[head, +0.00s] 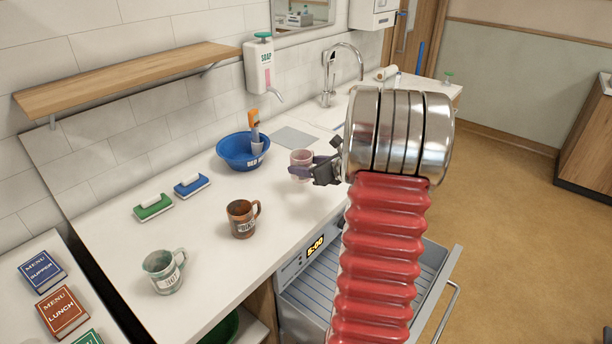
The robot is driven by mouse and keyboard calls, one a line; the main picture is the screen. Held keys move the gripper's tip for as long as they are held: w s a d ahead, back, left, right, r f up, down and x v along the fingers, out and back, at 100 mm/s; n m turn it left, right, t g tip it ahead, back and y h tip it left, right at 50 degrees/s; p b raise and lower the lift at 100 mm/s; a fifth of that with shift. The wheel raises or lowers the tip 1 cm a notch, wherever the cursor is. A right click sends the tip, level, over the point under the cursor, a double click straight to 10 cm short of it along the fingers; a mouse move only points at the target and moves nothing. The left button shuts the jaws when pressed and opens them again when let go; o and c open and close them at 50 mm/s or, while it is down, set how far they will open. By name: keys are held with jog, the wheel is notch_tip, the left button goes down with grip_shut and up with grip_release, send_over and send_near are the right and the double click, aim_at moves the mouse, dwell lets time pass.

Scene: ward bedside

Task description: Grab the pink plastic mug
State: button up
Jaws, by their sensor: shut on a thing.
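The pink mug (301,160) is near the back middle of the white counter (215,285), just right of the blue bowl. My gripper (312,170) is at the mug's right side and is shut on it. The jaws cover part of the mug's right side and lower edge. Whether its base touches the counter is not clear from this view. My red ribbed arm and silver wrist hide the counter to the right.
A brown mug (241,221) and a pale green mug (164,271) stand nearer on the counter. A blue bowl (240,154) holds an orange-handled brush (255,130). Green (153,207) and blue (192,186) scrubbers lie left. An open dishwasher drawer (310,290) sits below the counter's front edge.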

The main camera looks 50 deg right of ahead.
aim_at(305, 150)
notch_tip(305, 150, up, 5)
jog(key=shift+r, duration=0.1)
dwell(0.8)
